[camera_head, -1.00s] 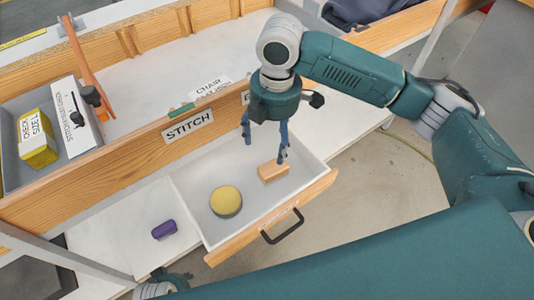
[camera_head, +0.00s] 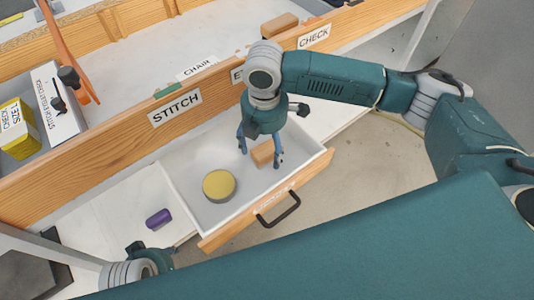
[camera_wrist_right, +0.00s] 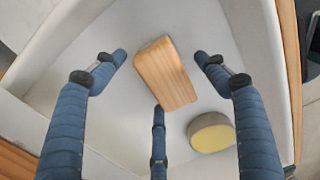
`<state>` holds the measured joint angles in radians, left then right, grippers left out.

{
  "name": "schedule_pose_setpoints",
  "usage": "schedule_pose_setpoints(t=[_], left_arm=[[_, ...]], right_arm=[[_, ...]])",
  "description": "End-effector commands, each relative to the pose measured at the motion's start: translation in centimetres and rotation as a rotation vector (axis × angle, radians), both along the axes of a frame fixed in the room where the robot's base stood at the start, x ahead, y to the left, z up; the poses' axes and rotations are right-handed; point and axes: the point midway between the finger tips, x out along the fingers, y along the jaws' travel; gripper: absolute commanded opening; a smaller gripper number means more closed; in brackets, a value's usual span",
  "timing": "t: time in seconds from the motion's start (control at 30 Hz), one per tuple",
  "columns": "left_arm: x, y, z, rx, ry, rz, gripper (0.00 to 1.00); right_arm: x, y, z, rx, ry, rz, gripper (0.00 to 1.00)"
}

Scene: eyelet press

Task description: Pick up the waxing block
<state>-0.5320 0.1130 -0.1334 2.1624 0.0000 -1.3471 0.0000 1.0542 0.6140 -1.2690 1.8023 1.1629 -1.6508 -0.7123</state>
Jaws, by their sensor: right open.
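The waxing block appears to be the light wooden block (camera_head: 263,154) lying in the open white drawer (camera_head: 205,218). It also shows in the right wrist view (camera_wrist_right: 165,73), centred among three blue fingers. My right gripper (camera_head: 260,157) is open, low over the block, with fingers spread around it. Whether any finger touches it I cannot tell. My left gripper (camera_head: 138,250) shows only in part at the bottom left of the head view; its fingers are not clear.
A round yellow-topped tin (camera_head: 219,186) lies in the drawer left of the block. The drawer's wooden front (camera_head: 300,184) has a black handle (camera_head: 279,211). A purple object (camera_head: 158,218) lies on the white surface left of the drawer. A wooden bench edge (camera_head: 110,150) rises behind.

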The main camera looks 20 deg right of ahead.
Motion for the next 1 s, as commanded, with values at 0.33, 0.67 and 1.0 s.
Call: schedule_pose_setpoints(t=[0.33,0.67,1.0], left_arm=[[-0.09,0.04,0.78,0.0,-0.003,0.001,0.4],[-0.07,0.03,0.78,0.0,-0.004,0.001,0.4],[0.08,0.01,0.88,-0.001,-0.009,0.001,0.4]], right_arm=[[0.0,-0.01,-0.66,0.0,0.0,0.001,0.73],[0.02,0.01,-0.62,0.0,-0.001,0.001,0.23],[0.06,0.06,0.12,0.001,-0.002,0.001,0.23]])
